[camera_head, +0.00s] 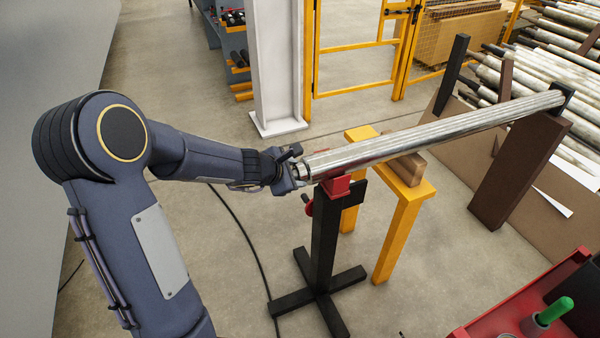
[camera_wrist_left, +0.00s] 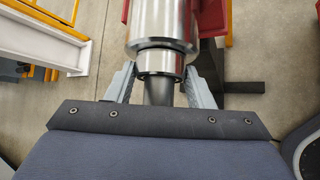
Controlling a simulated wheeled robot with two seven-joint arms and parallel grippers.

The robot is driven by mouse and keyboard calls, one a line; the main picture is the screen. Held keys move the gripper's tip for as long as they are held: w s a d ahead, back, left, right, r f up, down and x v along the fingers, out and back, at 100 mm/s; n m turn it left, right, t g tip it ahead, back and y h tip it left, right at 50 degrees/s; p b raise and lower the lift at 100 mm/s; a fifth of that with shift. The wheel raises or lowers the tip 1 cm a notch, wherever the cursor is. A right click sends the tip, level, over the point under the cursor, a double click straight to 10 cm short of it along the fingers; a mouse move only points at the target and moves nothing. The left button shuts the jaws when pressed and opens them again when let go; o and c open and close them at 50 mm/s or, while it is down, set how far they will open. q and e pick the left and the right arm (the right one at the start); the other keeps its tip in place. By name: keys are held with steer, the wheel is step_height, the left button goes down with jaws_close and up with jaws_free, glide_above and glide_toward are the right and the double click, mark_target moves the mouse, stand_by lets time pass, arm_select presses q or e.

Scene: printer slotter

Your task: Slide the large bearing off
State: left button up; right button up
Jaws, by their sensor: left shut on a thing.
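A long silver roller (camera_head: 420,134) lies across a red-topped black stand (camera_head: 325,235) and a brown post. The large bearing (camera_wrist_left: 160,64), a shiny metal ring, sits around the narrow shaft end of the roller in the left wrist view, close to the roller's end face. My left gripper (camera_head: 297,168) is at the roller's left end. In the left wrist view its two grey fingers (camera_wrist_left: 160,86) press on both sides of the bearing. The dark shaft tip (camera_wrist_left: 159,92) shows between the fingers. My right gripper is not in view.
A yellow trestle (camera_head: 405,215) with a wooden block stands behind the black stand. A brown post (camera_head: 520,170) carries the roller's far end. A red tray (camera_head: 490,320) with a green-handled tool is at bottom right. The floor left of the stand is mostly clear, with a cable.

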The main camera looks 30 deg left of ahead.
arm_select(q)
steer(key=s+a, duration=0.9)
steer(key=s, duration=0.1)
steer(key=shift+s, duration=0.15)
stand_by(1.9)
steer(key=shift+d, duration=0.1)
